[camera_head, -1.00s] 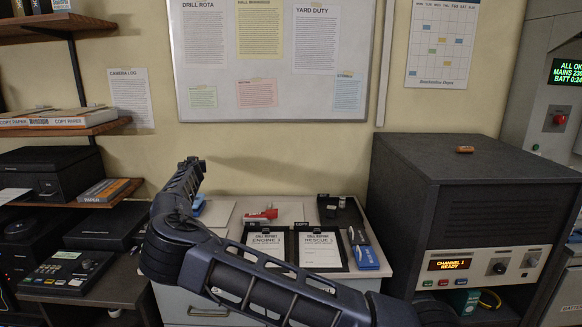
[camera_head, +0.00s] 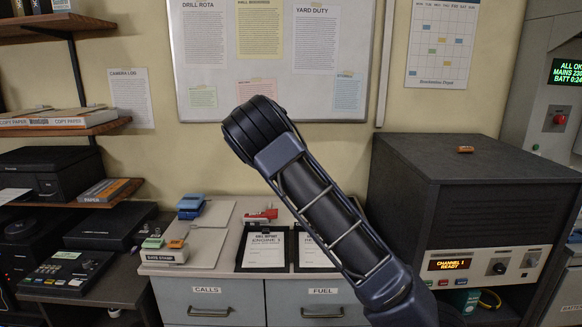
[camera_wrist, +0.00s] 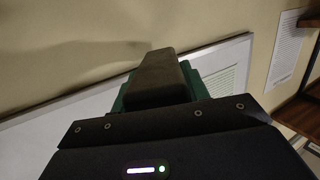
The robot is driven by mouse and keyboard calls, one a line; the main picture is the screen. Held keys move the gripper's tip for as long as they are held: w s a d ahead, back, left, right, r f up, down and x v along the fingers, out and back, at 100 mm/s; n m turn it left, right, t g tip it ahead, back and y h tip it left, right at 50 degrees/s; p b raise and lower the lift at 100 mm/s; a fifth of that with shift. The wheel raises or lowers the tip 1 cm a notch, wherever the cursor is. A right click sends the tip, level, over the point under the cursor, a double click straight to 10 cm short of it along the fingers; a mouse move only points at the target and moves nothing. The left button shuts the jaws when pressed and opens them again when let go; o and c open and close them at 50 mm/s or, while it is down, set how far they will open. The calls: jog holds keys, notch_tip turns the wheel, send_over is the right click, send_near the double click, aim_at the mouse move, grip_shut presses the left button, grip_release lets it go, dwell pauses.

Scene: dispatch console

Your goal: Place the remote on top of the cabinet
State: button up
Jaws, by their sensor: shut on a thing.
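In the wrist view, my gripper (camera_wrist: 155,78) shows one dark finger in front of a dark green thing (camera_wrist: 194,84), which pokes out on both sides of it. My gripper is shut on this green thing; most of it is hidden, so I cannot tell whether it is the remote. The background is wall and whiteboard. In the head view my arm crosses the middle and my gripper is out of sight. A dark cabinet (camera_head: 430,165) with a lit control panel stands at the right. A low grey drawer cabinet (camera_head: 236,299) stands in the middle. No other remote is recognisable.
A small orange-brown item (camera_head: 465,149) lies on the dark cabinet; the rest of its top is clear. Clipboards (camera_head: 266,250), a red item (camera_head: 262,215), blue items (camera_head: 191,205) and stamps (camera_head: 165,250) lie on the drawer cabinet. Shelves (camera_head: 85,122) stand at the left.

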jog(key=d+r, duration=0.4)
jog(key=d, duration=0.5)
jog(key=w+d+r, duration=0.1)
jog(key=d+r, duration=0.2)
jog(key=d, duration=0.6)
jog(key=d+r, duration=0.4)
jog(key=d, duration=0.4)
jog(key=d+f+m+h, duration=0.1)
jog(key=d+f+h, duration=0.1)
jog(key=d+f, duration=0.6)
jog(key=d+f+m+t+h, duration=0.1)
jog(key=d+f, duration=0.8)
jog(key=f, duration=0.9)
jog(key=d+f+m+h, duration=0.2)
jog(key=d+f+h, duration=0.1)
jog(key=d+f, duration=0.6)
notch_tip(320, 180, down, 4)
jog(key=shift+r+m+h, duration=0.1)
jog(key=shift+m+h, duration=0.2)
jog(key=shift+m, duration=0.1)
jog(key=shift+s, duration=0.1)
jog(key=shift+a+r, duration=0.2)
jog(key=shift+r, duration=0.15)
jog(key=shift+r+t, duration=0.2)
jog(key=shift+t, duration=0.1)
